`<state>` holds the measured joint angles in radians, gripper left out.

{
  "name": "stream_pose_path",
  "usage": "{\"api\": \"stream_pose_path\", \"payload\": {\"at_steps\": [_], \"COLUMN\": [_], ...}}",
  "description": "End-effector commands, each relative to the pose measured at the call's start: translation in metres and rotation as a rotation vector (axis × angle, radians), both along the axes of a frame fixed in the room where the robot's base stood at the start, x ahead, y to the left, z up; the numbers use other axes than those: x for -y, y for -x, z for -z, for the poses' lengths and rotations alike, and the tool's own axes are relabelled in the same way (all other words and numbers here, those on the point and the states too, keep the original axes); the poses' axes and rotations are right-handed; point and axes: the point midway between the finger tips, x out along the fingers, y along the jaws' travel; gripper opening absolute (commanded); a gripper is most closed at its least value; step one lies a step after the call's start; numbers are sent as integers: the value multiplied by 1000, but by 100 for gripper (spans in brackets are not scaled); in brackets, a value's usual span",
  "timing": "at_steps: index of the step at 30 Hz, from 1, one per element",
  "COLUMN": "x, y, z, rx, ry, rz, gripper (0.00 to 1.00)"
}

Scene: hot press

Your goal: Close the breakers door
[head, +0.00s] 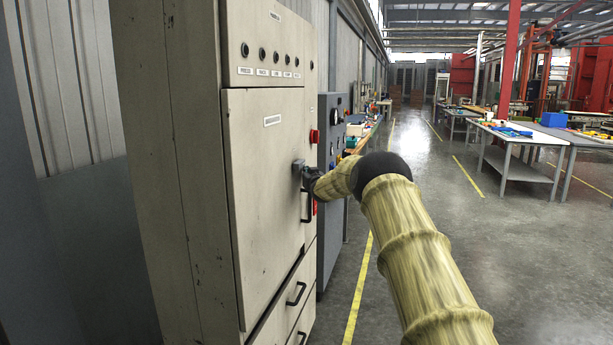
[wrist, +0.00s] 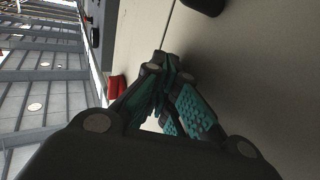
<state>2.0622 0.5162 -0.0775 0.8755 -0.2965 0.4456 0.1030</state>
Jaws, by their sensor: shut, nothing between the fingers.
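The breakers door (head: 262,190) is the tall beige panel with a small label on the front of the cabinet. It looks flush or nearly flush with the cabinet front; I cannot tell whether a small gap remains. A black handle (head: 306,207) is at its right edge. My gripper (head: 304,175) is at the door's right edge, above that handle, partly hidden by my arm. In the wrist view my gripper (wrist: 163,64) is shut and empty, its tips close to the beige door surface (wrist: 240,65) beside a thin seam. Contact is unclear.
Above the door is a panel (head: 270,55) with several knobs. Drawers (head: 295,297) with black handles are below. A red button (head: 314,136) is right of the door, and it or a similar red part shows in the wrist view (wrist: 116,87). A grey cabinet (head: 332,130) stands beyond. The aisle floor is clear.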

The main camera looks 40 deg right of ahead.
Motion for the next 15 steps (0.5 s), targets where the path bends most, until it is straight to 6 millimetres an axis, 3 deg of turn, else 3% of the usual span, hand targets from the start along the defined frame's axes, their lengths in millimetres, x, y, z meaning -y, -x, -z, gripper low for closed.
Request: {"api": "stream_pose_path", "payload": {"at_steps": [6,15], "x": [32,57], "y": [28,65], "z": [4,4], "rx": [-1,-1], "ry": [-7,-6], "rz": [7,0], "gripper": [0,0]}}
